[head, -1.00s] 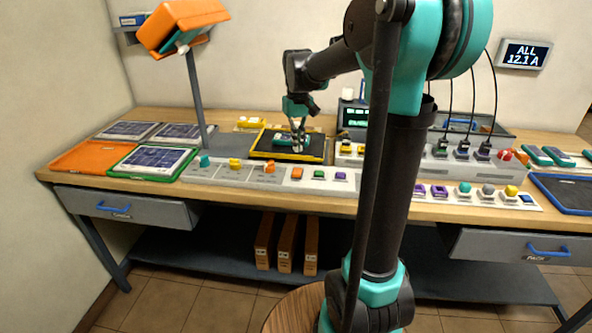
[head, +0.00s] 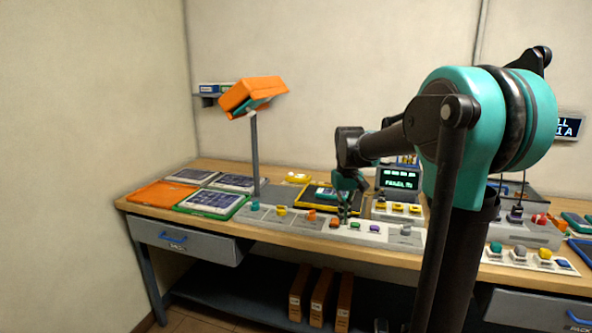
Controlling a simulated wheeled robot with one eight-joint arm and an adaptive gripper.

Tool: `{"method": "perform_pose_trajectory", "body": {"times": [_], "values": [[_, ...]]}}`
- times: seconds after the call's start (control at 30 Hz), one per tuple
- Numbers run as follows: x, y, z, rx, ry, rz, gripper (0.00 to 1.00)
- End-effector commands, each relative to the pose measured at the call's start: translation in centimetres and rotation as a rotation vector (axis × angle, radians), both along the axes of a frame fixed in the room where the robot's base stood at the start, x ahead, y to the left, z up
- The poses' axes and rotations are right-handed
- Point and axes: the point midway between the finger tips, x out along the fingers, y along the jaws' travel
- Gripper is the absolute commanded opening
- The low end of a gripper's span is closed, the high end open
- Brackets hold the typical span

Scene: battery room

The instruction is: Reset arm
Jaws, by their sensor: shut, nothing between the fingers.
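My arm rises at the right of the head view and reaches left over the workbench (head: 470,268). My gripper (head: 344,217) points down, shut and empty, above the row of coloured buttons near the front of a yellow-rimmed dark tray (head: 312,203). A teal device (head: 329,193) lies in that tray, partly hidden by the gripper. Whether the fingertips touch anything below cannot be told.
An orange lamp-like head (head: 252,95) on a grey post (head: 254,150) stands left of my gripper. A small screen (head: 398,179) stands behind. A drawer (head: 185,240) is slightly open.

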Motion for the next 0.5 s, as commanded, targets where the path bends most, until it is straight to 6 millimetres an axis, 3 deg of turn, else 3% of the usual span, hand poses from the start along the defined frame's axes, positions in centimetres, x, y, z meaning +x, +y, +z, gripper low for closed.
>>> {"method": "perform_pose_trajectory", "body": {"times": [0.27,0.5], "values": [[-1.7,-0.5,-1.4,0.004,-0.031,-0.019,0.0],[-4.4,-1.2,-3.6,0.008,-0.08,-0.047,0.0]]}}
